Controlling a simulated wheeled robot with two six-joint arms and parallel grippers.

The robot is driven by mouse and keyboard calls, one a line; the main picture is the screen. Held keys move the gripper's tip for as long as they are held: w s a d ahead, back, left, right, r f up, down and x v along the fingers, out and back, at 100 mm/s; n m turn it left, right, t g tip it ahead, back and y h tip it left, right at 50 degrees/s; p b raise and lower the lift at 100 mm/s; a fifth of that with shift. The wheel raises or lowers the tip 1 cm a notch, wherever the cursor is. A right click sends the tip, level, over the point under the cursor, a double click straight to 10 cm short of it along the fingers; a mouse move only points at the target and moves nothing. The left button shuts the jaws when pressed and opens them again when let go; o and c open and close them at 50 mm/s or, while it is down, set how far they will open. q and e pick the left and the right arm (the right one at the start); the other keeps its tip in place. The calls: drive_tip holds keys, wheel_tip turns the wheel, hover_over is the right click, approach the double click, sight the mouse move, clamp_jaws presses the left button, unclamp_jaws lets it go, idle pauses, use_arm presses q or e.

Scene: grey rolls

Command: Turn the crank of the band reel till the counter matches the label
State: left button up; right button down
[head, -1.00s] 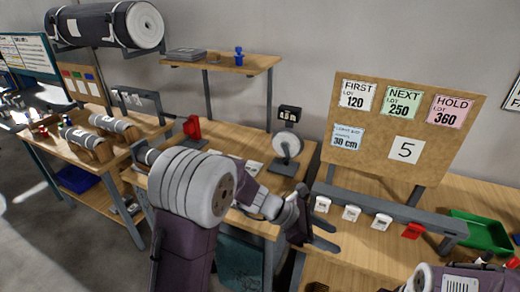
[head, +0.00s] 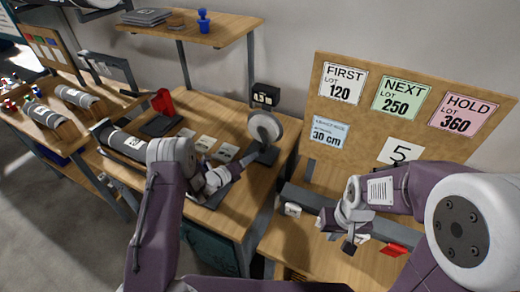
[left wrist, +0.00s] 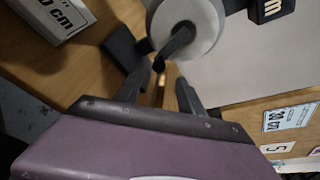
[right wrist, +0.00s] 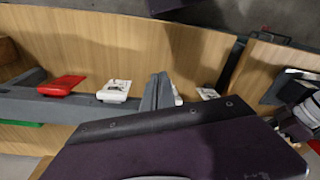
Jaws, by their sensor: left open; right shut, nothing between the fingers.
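The band reel (head: 263,128) is a white disc on a dark stand on the bench. Its dark crank (left wrist: 178,42) shows in front of the disc in the left wrist view. The counter (head: 265,95) is a black box behind the reel; its digits are too small to read. A blue label (head: 329,131) on the board reads 30 cm. My left gripper (left wrist: 163,72) is open just in front of the reel, with the crank's end near or between its fingertips; contact is unclear. My right gripper (head: 350,240) is shut and empty at the tag rail.
The rail (right wrist: 55,105) carries white tags (right wrist: 115,90) and a red tag (right wrist: 62,84) beside my right gripper. The board (head: 400,70) stands behind it. White cards (head: 205,143) and a red-handled device (head: 162,108) lie left of the reel. A shelf (head: 200,35) hangs above.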

sight(261, 152)
use_arm(q)
drive_tip(key=x, duration=0.9)
drive_tip(key=shift+w+d+f, duration=0.2)
drive_tip(key=shift+w+d, duration=0.05)
clamp_jaws()
idle(0.9)
